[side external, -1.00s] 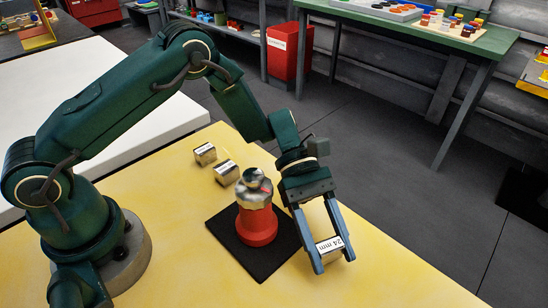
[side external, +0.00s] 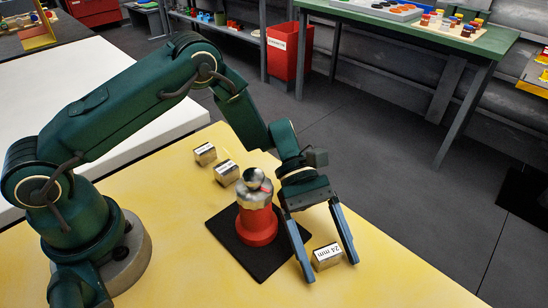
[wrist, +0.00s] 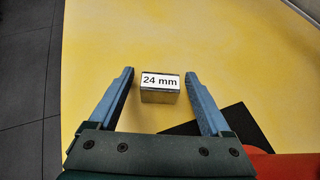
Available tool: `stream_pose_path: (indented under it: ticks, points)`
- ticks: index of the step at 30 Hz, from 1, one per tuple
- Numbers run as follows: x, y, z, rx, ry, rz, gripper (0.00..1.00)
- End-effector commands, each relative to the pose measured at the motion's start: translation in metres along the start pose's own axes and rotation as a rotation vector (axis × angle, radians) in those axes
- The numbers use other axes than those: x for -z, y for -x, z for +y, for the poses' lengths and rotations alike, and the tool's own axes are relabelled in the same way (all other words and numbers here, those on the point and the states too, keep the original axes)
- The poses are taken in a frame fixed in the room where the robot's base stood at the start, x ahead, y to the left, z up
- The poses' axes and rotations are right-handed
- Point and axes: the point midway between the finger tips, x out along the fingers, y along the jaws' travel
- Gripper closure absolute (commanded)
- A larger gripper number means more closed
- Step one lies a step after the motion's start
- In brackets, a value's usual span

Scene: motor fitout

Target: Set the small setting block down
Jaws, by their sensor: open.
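The small setting block (side external: 326,256), a metal block with a white label reading "24 mm", sits on the yellow table just right of the black mat. My gripper (side external: 332,272) is open, with its blue fingers on either side of the block and a gap showing at each side. In the wrist view the block (wrist: 160,87) lies between the open fingers (wrist: 162,84), apart from both, label facing the camera.
A red part with a metal top (side external: 256,208) stands on the black mat (side external: 265,264), close left of my gripper. Two other labelled metal blocks (side external: 205,153) (side external: 226,173) sit behind it on the table. The yellow table (side external: 400,285) is clear to the right, up to its edge.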

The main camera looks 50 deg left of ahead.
Motion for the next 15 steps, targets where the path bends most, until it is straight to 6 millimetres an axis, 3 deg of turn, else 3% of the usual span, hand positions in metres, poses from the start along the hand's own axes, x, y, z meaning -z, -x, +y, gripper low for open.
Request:
stream_pose_path:
  ticks: [5, 15]
  points:
    - [-0.002, 0.018, 0.001, -0.005, -0.001, -0.001, 0.18]
    - [-0.002, 0.089, 0.001, -0.006, -0.002, 0.001, 0.18]
